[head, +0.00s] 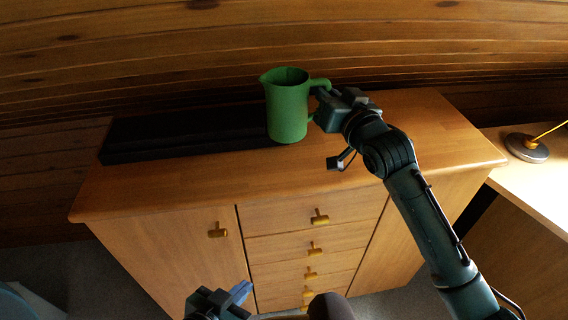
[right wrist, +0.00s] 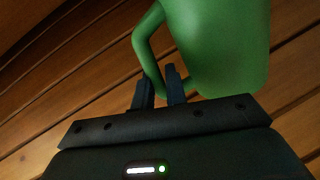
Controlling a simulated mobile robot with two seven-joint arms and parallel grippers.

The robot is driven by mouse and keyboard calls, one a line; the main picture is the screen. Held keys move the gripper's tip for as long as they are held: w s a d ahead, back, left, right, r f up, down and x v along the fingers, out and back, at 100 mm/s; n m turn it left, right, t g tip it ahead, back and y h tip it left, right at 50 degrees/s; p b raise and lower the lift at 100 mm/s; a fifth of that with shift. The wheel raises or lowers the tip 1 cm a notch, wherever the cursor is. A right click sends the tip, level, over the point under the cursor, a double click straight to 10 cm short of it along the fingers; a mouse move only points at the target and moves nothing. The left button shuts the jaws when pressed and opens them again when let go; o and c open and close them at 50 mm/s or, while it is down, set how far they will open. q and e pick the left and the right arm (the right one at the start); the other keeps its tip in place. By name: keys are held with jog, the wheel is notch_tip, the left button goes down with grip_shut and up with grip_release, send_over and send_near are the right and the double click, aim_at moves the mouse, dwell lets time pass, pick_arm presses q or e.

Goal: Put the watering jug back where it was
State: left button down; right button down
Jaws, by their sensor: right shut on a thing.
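The green watering jug (head: 287,112) is upright over the top of the wooden cabinet, its spout to the left and its handle to the right. My right gripper (head: 326,97) is shut on the handle. In the right wrist view the jug (right wrist: 222,45) fills the upper right, and its handle runs down to the two dark fingers (right wrist: 159,88). I cannot tell whether the jug's base touches the cabinet top. My left gripper (head: 238,295) is low in the head view, in front of the cabinet and away from the jug; its finger gap is unclear.
The wooden cabinet (head: 190,184) has doors and several drawers with knobs. A long black box (head: 180,138) lies along its back left, partly behind the jug. The cabinet top at right is clear beyond my arm. A desk with a lamp base (head: 527,148) stands at right.

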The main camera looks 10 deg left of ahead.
jog(key=shift+s+r, duration=0.15)
notch_tip(320, 180, down, 10)
jog(key=shift+r+p, duration=0.25)
jog(key=shift+p, duration=0.1)
jog(key=shift+f, duration=0.15)
jog(key=c, duration=1.4)
grip_release()
jog(key=shift+c, duration=0.2)
jog(key=shift+f, duration=0.1)
